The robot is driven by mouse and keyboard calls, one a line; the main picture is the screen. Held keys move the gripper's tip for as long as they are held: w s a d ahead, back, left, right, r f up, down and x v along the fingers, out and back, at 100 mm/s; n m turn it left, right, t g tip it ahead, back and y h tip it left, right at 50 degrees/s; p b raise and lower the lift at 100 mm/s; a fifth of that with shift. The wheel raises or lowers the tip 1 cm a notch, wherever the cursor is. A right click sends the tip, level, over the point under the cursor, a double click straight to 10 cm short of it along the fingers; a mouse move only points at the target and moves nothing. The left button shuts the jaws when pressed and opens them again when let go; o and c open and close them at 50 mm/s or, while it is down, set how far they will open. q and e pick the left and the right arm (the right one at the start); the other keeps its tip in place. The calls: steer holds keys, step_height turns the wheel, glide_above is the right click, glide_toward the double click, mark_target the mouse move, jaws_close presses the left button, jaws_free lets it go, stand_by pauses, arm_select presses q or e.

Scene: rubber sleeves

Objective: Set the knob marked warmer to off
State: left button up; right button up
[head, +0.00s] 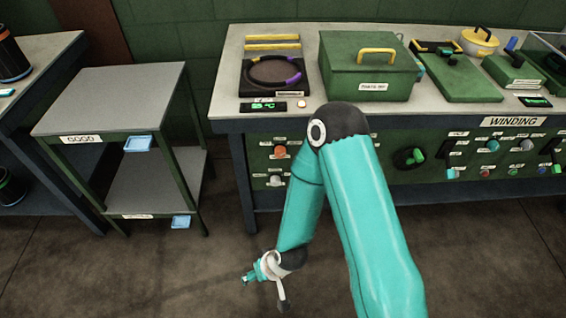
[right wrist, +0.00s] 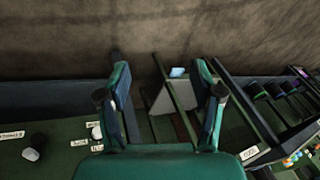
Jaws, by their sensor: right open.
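The front panel under the winding bench carries several knobs. At its left end are an orange-red knob (head: 280,151) and a second one (head: 276,180) below it. Their labels are too small to read, so I cannot tell which is marked warmer or how it is set. A round heating plate (head: 275,72) with a green display (head: 265,106) stands on the bench above them. My right gripper (head: 262,272) hangs low in front of the bench, apart from the panel. In the right wrist view its two fingers (right wrist: 163,100) are spread and empty. My left gripper is out of view.
The bench top (head: 232,90) holds a green box (head: 368,68) with a yellow handle and other winding gear. A grey shelf stand (head: 110,90) labelled GOOD stands to the left. My right arm covers part of the panel. The floor in front is clear.

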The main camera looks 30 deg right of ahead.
steer(key=w+d+f+t+h+b, duration=0.2)
steer(key=w+d+f+t+b, duration=0.15)
steer(key=w+b, duration=0.4)
steer(key=m+t+h+b, duration=0.4)
steer(key=t+h+b, duration=0.55)
steer(key=b, duration=1.05)
glide_toward(281, 155)
arm_select(q)
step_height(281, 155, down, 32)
steer(key=b, duration=0.2)
arm_select(e)
steer(key=shift+g+h, duration=0.55)
steer(key=shift+g, duration=0.05)
steer(key=x, duration=0.9)
steer(key=shift+w+a+r, duration=0.2)
steer(key=shift+w+a, duration=0.1)
steer(key=shift+w, duration=0.15)
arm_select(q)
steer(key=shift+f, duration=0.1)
